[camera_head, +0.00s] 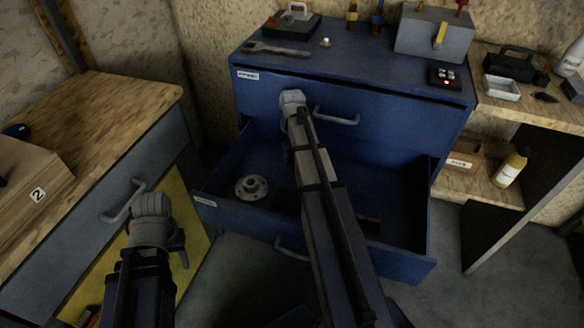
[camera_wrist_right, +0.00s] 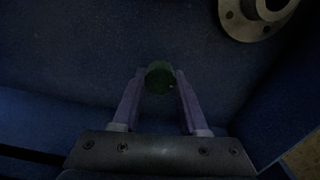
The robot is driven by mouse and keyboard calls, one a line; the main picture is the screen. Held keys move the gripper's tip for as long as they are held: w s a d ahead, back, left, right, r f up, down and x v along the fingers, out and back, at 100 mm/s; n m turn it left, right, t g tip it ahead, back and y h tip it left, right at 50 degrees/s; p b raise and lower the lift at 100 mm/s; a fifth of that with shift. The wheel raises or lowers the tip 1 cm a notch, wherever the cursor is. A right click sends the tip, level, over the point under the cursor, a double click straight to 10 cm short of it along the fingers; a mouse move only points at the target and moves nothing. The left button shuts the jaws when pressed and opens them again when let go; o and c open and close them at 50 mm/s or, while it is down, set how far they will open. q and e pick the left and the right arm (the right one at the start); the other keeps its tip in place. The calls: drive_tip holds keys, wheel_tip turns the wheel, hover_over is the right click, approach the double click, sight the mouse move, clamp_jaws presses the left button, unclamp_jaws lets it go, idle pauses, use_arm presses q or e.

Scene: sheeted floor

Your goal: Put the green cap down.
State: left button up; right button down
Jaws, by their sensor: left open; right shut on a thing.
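The green cap (camera_wrist_right: 159,72) is a small dark green round piece, seen in the right wrist view between the fingertips of my right gripper (camera_wrist_right: 160,84). That gripper is shut on it, over the blue floor of the open drawer (camera_head: 404,258). I cannot tell whether the cap touches the drawer floor. In the head view my right arm hides the cap and the right gripper. My left gripper (camera_head: 178,246) is open and empty at the left, in front of the grey-fronted bench; its fingers are hard to make out.
A grey metal flange (camera_head: 251,188) lies in the drawer's left part; it also shows in the right wrist view (camera_wrist_right: 232,22). The drawer walls stand around it. The blue cabinet top (camera_head: 345,62) holds a wrench (camera_head: 278,49) and a grey box (camera_head: 418,37). A wooden bench (camera_head: 95,105) stands left.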

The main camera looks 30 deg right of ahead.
sight(292, 172)
wheel_tip(292, 172, down, 4)
drive_tip(key=b, duration=0.3)
drive_tip(key=shift+r, duration=0.1)
drive_tip(key=c, duration=0.9)
unclamp_jaws()
drive_tip(key=shift+f+b, duration=0.2)
drive_tip(key=shift+b, duration=0.1)
drive_tip(key=o, duration=0.5)
drive_tip(key=shift+c, duration=0.2)
drive_tip(key=shift+r, duration=0.15)
wheel_tip(292, 172, up, 12)
drive_tip(key=p, duration=1.2)
drive_tip(key=shift+r, duration=0.1)
